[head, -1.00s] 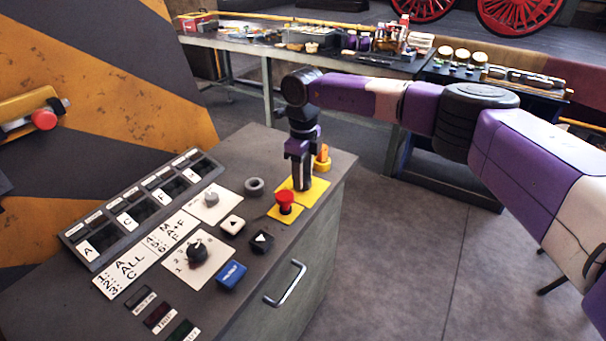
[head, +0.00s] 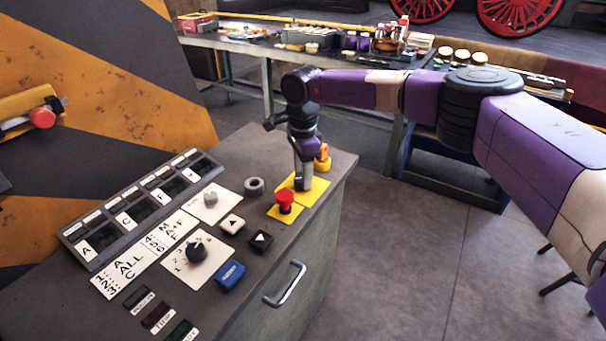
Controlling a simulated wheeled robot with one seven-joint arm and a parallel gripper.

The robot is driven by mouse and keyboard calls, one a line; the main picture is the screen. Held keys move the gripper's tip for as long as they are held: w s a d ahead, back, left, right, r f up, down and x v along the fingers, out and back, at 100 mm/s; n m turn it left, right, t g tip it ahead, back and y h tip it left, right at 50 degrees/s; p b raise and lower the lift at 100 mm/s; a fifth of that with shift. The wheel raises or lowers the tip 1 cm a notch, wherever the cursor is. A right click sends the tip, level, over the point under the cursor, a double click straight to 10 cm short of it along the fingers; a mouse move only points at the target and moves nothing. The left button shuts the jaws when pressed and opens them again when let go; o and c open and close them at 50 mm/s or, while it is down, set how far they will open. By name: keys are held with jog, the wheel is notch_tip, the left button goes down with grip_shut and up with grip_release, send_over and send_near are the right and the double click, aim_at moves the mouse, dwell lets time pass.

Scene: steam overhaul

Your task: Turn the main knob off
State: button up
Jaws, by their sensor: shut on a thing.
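My gripper (head: 303,184) points straight down over the larger yellow plate (head: 318,188) at the far right corner of the control desk. It is shut on the main knob, which stands on that plate; the fingers hide nearly all of the knob, so its pointer cannot be read. A red mushroom button (head: 285,198) on a smaller yellow plate is just in front of the gripper. An orange-yellow switch (head: 323,158) stands just behind the gripper.
The desk also bears a black numbered dial (head: 197,252), a grey knob (head: 211,198), a black ring (head: 254,186), a blue button (head: 230,274) and two arrow buttons. A drawer handle (head: 285,284) is on the desk's front. A cluttered workbench (head: 235,43) stands behind.

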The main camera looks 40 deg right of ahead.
jog(key=shift+r+n, duration=0.1)
jog(key=shift+n, duration=0.4)
jog(key=o, duration=1.4)
jog(key=shift+r+b, duration=0.45)
jog(key=shift+r, duration=3.4)
